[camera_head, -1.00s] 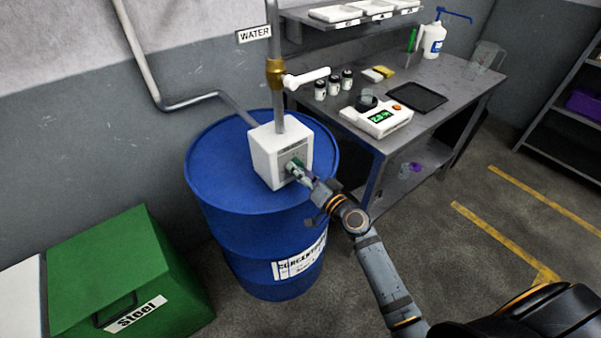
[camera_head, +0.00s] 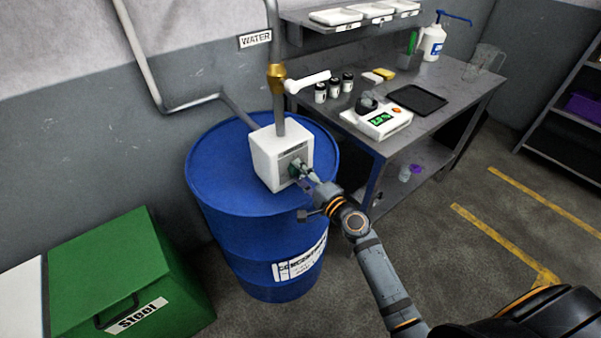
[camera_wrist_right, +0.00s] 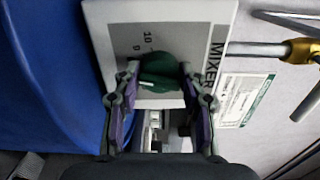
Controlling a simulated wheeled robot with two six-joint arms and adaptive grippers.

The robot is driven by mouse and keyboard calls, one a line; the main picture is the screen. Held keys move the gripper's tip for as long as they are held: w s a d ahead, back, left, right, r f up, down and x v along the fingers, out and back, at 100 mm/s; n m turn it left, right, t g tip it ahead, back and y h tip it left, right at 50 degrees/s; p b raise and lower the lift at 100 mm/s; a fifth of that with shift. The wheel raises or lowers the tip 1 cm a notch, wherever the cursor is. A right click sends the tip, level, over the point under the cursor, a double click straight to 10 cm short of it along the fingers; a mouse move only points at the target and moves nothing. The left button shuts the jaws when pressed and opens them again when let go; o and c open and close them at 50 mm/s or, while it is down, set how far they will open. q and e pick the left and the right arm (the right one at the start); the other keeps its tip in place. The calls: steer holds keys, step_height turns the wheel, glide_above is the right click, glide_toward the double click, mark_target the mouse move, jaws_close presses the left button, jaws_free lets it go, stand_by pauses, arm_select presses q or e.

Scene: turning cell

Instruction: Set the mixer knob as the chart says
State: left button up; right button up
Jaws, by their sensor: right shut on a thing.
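The white mixer box (camera_head: 268,163) sits on top of the blue drum (camera_head: 215,180), with a pipe rising from it. Its green knob (camera_head: 295,170) is on the front face. My right gripper (camera_head: 300,174) is shut on the knob. In the right wrist view, my right gripper's fingertips (camera_wrist_right: 158,78) lie on either side of the green knob (camera_wrist_right: 158,66). A white pointer mark shows on the knob. The dial figures 10 and 9 show beside it; other figures are hidden. A white sheet with a green header (camera_wrist_right: 245,98) shows on the right; its text is unreadable. My left gripper is not in view.
A grey workbench (camera_head: 465,92) on the right holds a scale (camera_head: 385,124), several small jars, a black tray (camera_head: 416,99) and a pump bottle (camera_head: 433,42). A brass valve (camera_head: 276,76) is on the pipe. A green steel bin (camera_head: 110,260) stands at the lower left.

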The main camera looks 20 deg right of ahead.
steer(key=shift+m, duration=0.6)
steer(key=o, duration=1.1)
steer(key=shift+o, duration=0.2)
steer(key=v, duration=1.2)
